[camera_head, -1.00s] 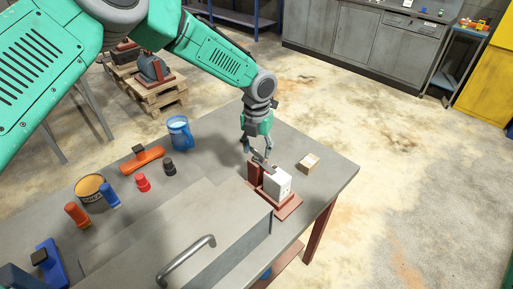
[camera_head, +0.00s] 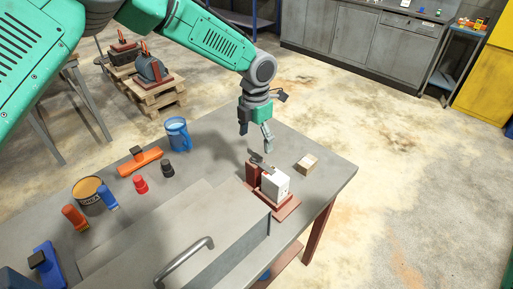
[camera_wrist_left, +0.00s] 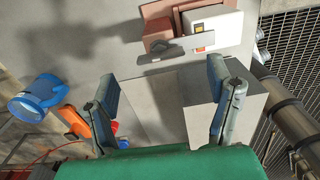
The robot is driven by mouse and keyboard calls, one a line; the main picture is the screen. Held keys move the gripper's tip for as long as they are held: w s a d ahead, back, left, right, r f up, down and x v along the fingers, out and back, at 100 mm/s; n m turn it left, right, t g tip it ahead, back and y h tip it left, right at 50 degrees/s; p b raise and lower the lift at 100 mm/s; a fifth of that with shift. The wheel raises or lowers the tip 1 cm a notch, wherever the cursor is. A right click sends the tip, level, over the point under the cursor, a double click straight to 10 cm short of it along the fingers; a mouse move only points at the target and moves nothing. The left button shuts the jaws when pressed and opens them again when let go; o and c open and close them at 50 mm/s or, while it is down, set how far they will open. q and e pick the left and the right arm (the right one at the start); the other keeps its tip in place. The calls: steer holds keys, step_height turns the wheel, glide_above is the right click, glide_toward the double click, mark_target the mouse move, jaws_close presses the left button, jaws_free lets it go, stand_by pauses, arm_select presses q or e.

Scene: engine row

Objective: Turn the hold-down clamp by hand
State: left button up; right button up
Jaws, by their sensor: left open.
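The hold-down clamp (camera_head: 260,163) is a dark grey bar on top of a red-brown fixture (camera_head: 283,209) on the workbench. A white block (camera_head: 276,184) sits on the fixture beside its red-brown post (camera_head: 253,174). In the left wrist view the clamp (camera_wrist_left: 170,54) lies across the post (camera_wrist_left: 157,32), and one end reaches over the edge of the white block (camera_wrist_left: 212,27). My left gripper (camera_head: 255,143) is open and empty above the clamp, apart from it. Its two fingers (camera_wrist_left: 163,90) stand wide apart in the wrist view. My right gripper is not seen.
A small cardboard box (camera_head: 307,164) stands right of the fixture. A blue jug (camera_head: 178,133), an orange tool (camera_head: 140,161) and several small bottles stand on the left. A grey case with a handle (camera_head: 184,262) fills the front. The bench's right edge is near.

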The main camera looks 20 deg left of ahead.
mark_target(256, 156)
arm_select(q)
step_height(256, 156, up, 7)
steer(key=shift+r, duration=0.2)
stand_by(0.5)
